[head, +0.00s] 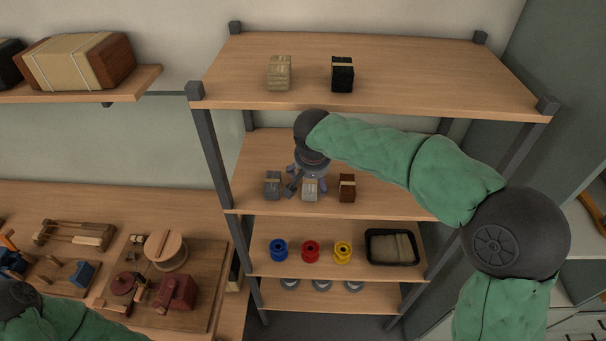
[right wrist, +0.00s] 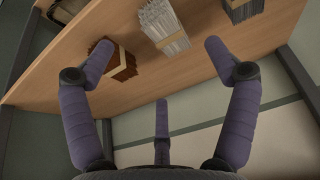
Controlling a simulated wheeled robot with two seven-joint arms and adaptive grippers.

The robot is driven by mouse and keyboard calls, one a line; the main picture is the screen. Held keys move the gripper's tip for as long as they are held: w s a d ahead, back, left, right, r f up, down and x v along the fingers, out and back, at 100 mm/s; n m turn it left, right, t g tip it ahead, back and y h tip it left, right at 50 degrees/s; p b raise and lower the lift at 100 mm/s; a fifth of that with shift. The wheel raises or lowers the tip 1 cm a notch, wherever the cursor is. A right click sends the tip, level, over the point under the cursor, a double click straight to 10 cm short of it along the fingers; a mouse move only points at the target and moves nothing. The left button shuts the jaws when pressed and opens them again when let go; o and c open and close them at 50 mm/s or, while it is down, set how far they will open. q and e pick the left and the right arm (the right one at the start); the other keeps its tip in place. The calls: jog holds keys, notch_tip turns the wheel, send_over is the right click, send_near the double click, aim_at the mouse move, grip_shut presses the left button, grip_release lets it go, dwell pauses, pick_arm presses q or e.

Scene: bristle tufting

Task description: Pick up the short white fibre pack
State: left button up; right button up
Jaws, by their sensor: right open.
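The short white fibre pack (head: 310,190) stands on the second shelf from the top, between a grey pack (head: 272,187) and a brown pack (head: 347,188). My right gripper (head: 306,181) is open, just behind and above the white pack in the head view, hiding part of its surroundings. In the right wrist view, my open, empty fingers (right wrist: 160,62) spread before the shelf. The white pack (right wrist: 163,27), with a pale band, shows beyond the gap between the upper fingertips. The brown pack (right wrist: 115,62) is close to the left fingertip. My left gripper is not visible.
The top shelf board (head: 400,88) is above my right forearm, with a beige pack (head: 279,72) and a black pack (head: 342,75). Lower down are coloured spools (head: 311,250) and a black tray (head: 374,261). A workbench with wooden parts (head: 166,250) stands at left.

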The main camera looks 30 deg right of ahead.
aim_at(313, 186)
jog(key=x, duration=0.4)
jog(key=shift+s+f, duration=0.15)
jog(key=shift+s, duration=0.2)
jog(key=shift+w+d+f, duration=0.1)
jog(key=shift+w+f, duration=0.1)
jog(key=shift+w, duration=0.05)
jog(key=shift+w+p+x, duration=0.15)
jog(key=shift+p+x, duration=0.05)
jog(key=shift+x, duration=1.1)
jog(key=shift+w+p+x, duration=0.1)
jog(key=shift+p+x, duration=0.1)
jog(key=shift+x, duration=1.1)
jog(key=shift+d+r, duration=0.1)
jog(key=shift+r, duration=0.05)
jog(key=shift+s, duration=0.1)
jog(key=c, duration=1.3)
